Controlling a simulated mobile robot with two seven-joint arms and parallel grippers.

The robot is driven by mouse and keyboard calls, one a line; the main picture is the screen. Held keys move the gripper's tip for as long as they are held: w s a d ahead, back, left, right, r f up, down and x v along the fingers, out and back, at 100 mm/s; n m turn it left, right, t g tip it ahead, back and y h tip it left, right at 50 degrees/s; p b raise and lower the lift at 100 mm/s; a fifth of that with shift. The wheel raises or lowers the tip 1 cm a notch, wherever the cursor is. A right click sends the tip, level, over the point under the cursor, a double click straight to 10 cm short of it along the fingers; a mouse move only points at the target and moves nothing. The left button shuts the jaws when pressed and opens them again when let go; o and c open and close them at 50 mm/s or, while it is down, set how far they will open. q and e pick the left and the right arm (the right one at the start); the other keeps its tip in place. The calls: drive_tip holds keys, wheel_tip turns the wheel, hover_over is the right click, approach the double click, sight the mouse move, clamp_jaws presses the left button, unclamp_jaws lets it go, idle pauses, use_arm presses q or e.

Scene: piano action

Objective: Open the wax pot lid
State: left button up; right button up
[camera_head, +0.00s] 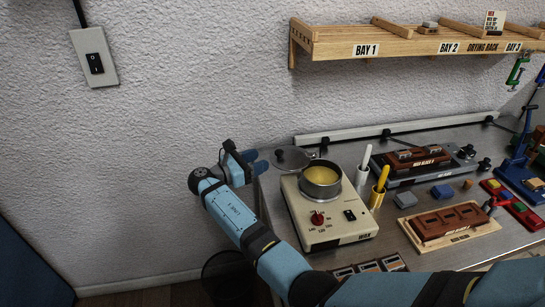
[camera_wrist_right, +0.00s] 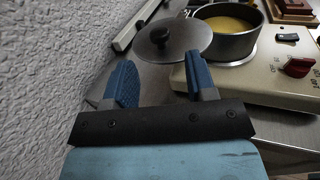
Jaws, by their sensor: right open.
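The wax pot (camera_head: 321,191) sits in the cream heater unit (camera_head: 330,222), its yellow wax uncovered. It also shows in the wrist view (camera_wrist_right: 229,46). The round grey lid (camera_head: 293,158), with a dark knob, is swung off to the left of the pot, beside its rim; it also shows in the wrist view (camera_wrist_right: 188,36). My right gripper (camera_head: 257,161) is open just left of the lid. In the wrist view its two blue fingers (camera_wrist_right: 161,82) are spread with nothing between them, and one fingertip overlaps the lid's near edge; contact is unclear. My left gripper is not in view.
White and yellow pens (camera_head: 379,187) stand right of the heater. Wooden blocks and a dark tray (camera_head: 425,163) fill the bench further right. The drying rack shelf (camera_head: 410,42) hangs above. The wall is close on the left, with a switch (camera_head: 95,62).

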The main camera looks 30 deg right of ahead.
drive_tip(key=a, duration=0.5)
drive_tip(key=shift+s+a, duration=0.25)
drive_tip(key=shift+a, duration=0.1)
drive_tip(key=shift+a, duration=0.1)
